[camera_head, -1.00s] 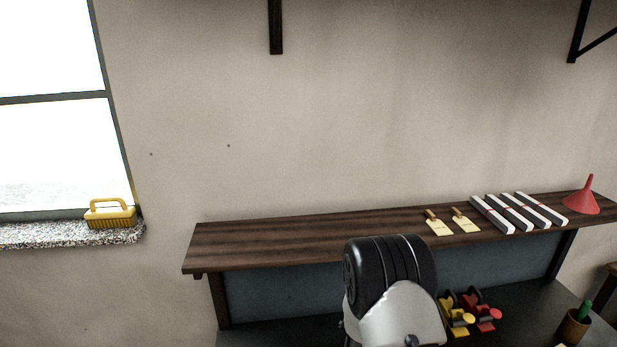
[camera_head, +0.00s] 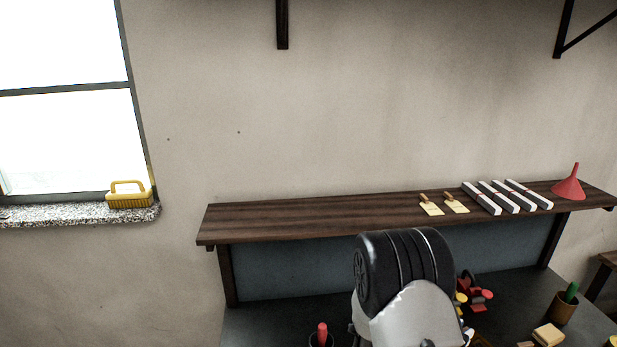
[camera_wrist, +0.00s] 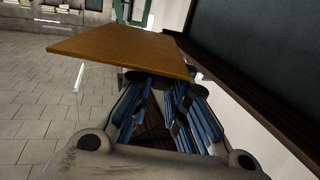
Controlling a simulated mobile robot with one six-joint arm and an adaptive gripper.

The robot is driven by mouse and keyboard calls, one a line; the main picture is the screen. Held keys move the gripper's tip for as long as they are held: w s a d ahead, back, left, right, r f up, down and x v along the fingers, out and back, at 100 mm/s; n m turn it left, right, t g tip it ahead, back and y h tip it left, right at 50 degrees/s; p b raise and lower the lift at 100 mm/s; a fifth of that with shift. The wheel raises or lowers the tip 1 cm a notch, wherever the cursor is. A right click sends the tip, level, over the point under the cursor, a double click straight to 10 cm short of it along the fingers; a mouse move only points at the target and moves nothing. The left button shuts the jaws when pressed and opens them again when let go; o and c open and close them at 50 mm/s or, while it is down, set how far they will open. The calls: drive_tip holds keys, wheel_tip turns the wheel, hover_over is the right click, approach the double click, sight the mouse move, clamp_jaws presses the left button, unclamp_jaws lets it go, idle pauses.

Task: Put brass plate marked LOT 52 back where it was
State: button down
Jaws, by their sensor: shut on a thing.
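My gripper (camera_wrist: 160,82) shows in the wrist view, its blue-padded fingers reaching away from the camera. It is shut on a flat, brass-brown plate (camera_wrist: 120,48), which juts out to the left from the fingertips. I take this to be the brass plate; no LOT 52 marking is visible on the face I see. In the head view only my arm's black and pale links show, in front of the shelf; the gripper and the plate are hidden there. Two small dark spots (camera_head: 238,132) mark the bare wall left of centre.
A dark wooden shelf (camera_head: 300,217) holds scrapers (camera_head: 430,206), several white-and-dark bars (camera_head: 497,198) and a red funnel (camera_head: 569,184). Its left half is bare. A yellow brush (camera_head: 129,195) sits on the window sill. Clamps (camera_head: 478,292) and a cup (camera_head: 564,306) stand on the bench below.

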drive_tip(key=w+a+r+n+t+y+b, duration=0.2)
drive_tip(key=w+a+n+t+y+b, duration=0.1)
drive_tip(key=w+a+n+t+y, duration=0.45)
drive_tip(key=w+a+r+n+t+y+b, duration=0.1)
drive_tip(key=w+a+n+t+y, duration=0.1)
drive_tip(key=a, duration=0.5)
drive_tip(key=w+a+r+n+t+y+b, duration=0.1)
drive_tip(key=w+a+r+n+y+b, duration=0.1)
drive_tip(key=a+n+y, duration=0.2)
drive_tip(key=a+y, duration=0.2)
drive_tip(key=a, duration=0.1)
drive_tip(key=shift+w+t+y, duration=0.15)
drive_tip(key=shift+t+y, duration=0.2)
drive_tip(key=shift+d+r, duration=0.1)
